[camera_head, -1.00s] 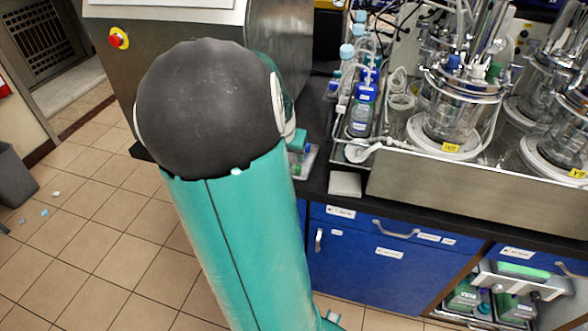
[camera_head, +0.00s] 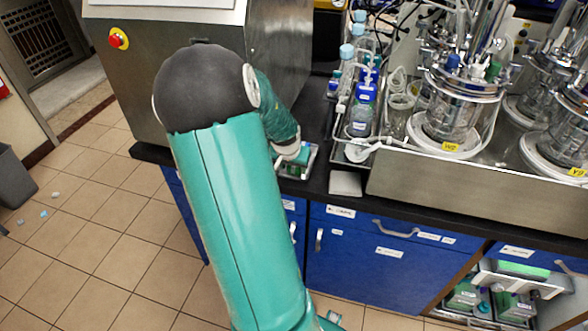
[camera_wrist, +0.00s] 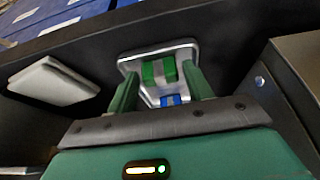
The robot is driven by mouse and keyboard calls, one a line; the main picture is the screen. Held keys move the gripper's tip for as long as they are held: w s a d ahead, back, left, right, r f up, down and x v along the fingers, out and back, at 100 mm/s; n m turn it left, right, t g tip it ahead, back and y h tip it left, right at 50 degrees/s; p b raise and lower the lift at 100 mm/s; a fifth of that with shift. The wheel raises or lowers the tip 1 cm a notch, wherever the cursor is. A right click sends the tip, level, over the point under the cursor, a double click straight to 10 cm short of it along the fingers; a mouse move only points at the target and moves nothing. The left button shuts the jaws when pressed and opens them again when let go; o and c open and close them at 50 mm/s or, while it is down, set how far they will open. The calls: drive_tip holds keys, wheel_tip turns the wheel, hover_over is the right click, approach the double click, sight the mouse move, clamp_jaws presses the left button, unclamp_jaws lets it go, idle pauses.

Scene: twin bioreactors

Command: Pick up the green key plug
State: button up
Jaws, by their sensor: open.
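The green key plug (camera_wrist: 158,71), a green block with a pale grey stripe down its middle, sits in a small light grey tray (camera_wrist: 128,66) in the wrist view. A smaller blue piece with a pale stripe (camera_wrist: 171,100) is in the same tray, nearer the gripper's base. My gripper (camera_wrist: 161,78) is open, its two green fingers on either side of the plug. I cannot tell whether they touch it or how deep they reach. In the head view the tray (camera_head: 296,172) shows on the dark bench, and my arm hides most of its contents.
A white square pad (camera_head: 346,184) lies on the bench right of the tray. Beyond it stands a steel-walled bioreactor station (camera_head: 470,194) with glass vessels and bottles. A large steel cabinet (camera_head: 185,70) stands behind the arm. Blue drawers (camera_head: 372,262) are below the bench.

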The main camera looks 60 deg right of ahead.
drive_tip(key=c, duration=0.8)
drive_tip(key=shift+o, duration=0.2)
